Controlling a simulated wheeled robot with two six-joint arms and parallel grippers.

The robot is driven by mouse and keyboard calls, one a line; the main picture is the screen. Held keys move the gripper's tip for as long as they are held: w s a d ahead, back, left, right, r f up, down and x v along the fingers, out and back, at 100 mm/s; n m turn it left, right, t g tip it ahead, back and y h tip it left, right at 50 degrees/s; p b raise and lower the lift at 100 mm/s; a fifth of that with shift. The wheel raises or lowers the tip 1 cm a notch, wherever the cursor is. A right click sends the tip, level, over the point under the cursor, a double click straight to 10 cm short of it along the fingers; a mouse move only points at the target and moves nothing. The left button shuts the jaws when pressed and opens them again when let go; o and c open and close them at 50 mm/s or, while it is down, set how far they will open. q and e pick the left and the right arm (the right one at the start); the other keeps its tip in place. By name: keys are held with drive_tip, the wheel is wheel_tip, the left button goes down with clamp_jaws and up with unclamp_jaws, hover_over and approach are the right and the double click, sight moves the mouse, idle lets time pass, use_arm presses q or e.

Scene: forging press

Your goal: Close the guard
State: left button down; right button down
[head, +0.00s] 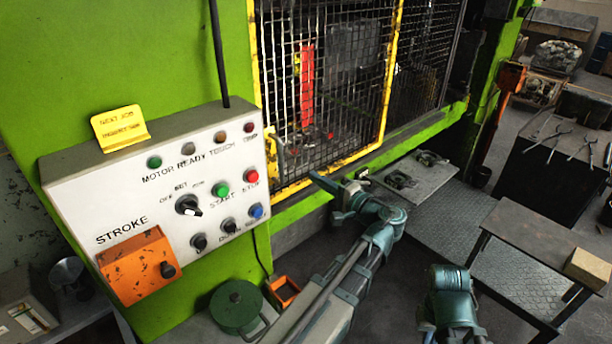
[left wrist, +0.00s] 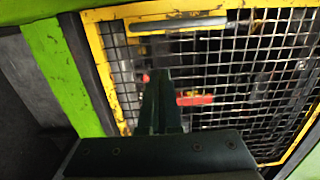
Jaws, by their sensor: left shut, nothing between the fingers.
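The guard (head: 390,80) is a yellow-framed wire-mesh door across the front of the green press. It stands upright, its lower edge close along the green sill; I cannot tell whether it is fully flush. A yellow handle (head: 279,155) is at its lower left, beside the control box. In the left wrist view the guard's yellow frame (left wrist: 112,75) and a grey bar handle (left wrist: 178,24) show beyond the fingers. My left gripper (head: 316,177) is shut and empty, in front of the guard's lower part, right of the handle. It also shows in the left wrist view (left wrist: 160,80). My right gripper is out of view.
A white control box (head: 140,190) with knobs and buttons stands left of the guard. A green canister (head: 236,305) and an orange box (head: 283,290) are below it. A metal table (head: 540,245) with a tan block (head: 588,268) stands at the right. Grey floor lies between.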

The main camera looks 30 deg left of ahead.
use_arm(q)
drive_tip(key=v, duration=0.5)
drive_tip(key=shift+d, duration=0.2)
drive_tip(key=s+d+f+g+h+b, duration=0.1)
drive_tip(key=s+d+f+h, duration=0.25)
drive_tip(key=f, duration=0.45)
drive_tip(key=s+d+f+g+h+b, duration=0.1)
drive_tip(key=s+d+f+h+b, duration=0.2)
drive_tip(key=f, duration=0.4)
drive_tip(key=s+d+f+g+h, duration=0.25)
drive_tip(key=d+f+h, duration=0.25)
drive_tip(key=f, duration=0.3)
drive_tip(key=s+d+f+h, duration=0.3)
drive_tip(key=s+d, duration=0.3)
drive_tip(key=d, duration=0.3)
drive_tip(key=shift+f+g+h+b, duration=0.4)
drive_tip(key=shift+g+h+b, duration=0.05)
drive_tip(key=shift+h, duration=0.3)
drive_tip(key=shift+s, duration=0.1)
